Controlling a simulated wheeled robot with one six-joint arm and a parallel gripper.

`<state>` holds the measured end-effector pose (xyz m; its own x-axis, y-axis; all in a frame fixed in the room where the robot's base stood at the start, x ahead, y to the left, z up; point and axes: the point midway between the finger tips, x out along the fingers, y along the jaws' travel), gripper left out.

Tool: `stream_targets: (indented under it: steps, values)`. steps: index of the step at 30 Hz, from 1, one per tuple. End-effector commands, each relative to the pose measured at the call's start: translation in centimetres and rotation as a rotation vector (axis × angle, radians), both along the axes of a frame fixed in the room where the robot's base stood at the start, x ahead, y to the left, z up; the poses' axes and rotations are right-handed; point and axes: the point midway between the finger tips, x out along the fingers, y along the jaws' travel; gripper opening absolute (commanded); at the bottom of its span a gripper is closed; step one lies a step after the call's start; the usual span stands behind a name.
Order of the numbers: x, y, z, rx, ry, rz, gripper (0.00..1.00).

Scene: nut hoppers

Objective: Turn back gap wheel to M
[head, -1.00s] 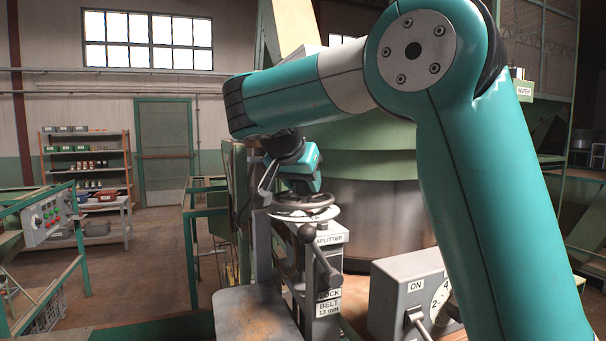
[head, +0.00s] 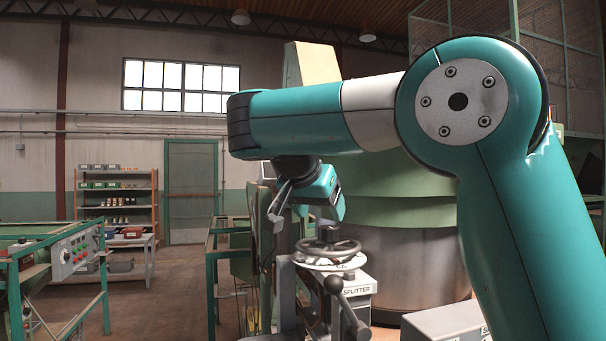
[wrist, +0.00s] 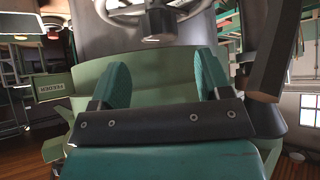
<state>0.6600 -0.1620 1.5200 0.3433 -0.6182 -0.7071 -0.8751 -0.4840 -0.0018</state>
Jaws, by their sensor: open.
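The gap wheel (head: 327,249) is a dark handwheel over a pale dial, on top of the post labelled SPLITTER (head: 358,291). Its dial marks are too small to read. In the wrist view part of the wheel rim (wrist: 112,18) and its dark hub show at the top, beyond my fingers. My gripper (wrist: 163,75) is open and empty, with its two teal fingers apart. In the head view my gripper (head: 281,212) is above and to the left of the wheel, apart from it.
A lever with a round knob (head: 333,284) stands just in front of the wheel. A large green and steel hopper (head: 425,262) is close behind. A grey box (head: 445,322) is at lower right. Green railings (head: 211,275) and a button panel (head: 75,252) are at left.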

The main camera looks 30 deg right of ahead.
Motion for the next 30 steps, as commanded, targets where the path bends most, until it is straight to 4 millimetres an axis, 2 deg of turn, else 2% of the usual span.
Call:
stream_targets:
  steps: [1, 6, 12, 21, 30]
  values:
    - [-0.3, 1.1, 1.3, 0.001, -0.004, 0.005, 0.71]
    - [-1.9, 3.6, 4.9, -0.001, 0.001, 0.004, 0.71]
    - [-2.9, 5.3, 6.9, -0.002, 0.004, 0.003, 0.71]
    - [-3.6, 6.6, 7.8, -0.001, 0.001, 0.001, 0.71]
    - [-3.7, 6.7, 7.7, 0.0, 0.001, -0.001, 0.71]
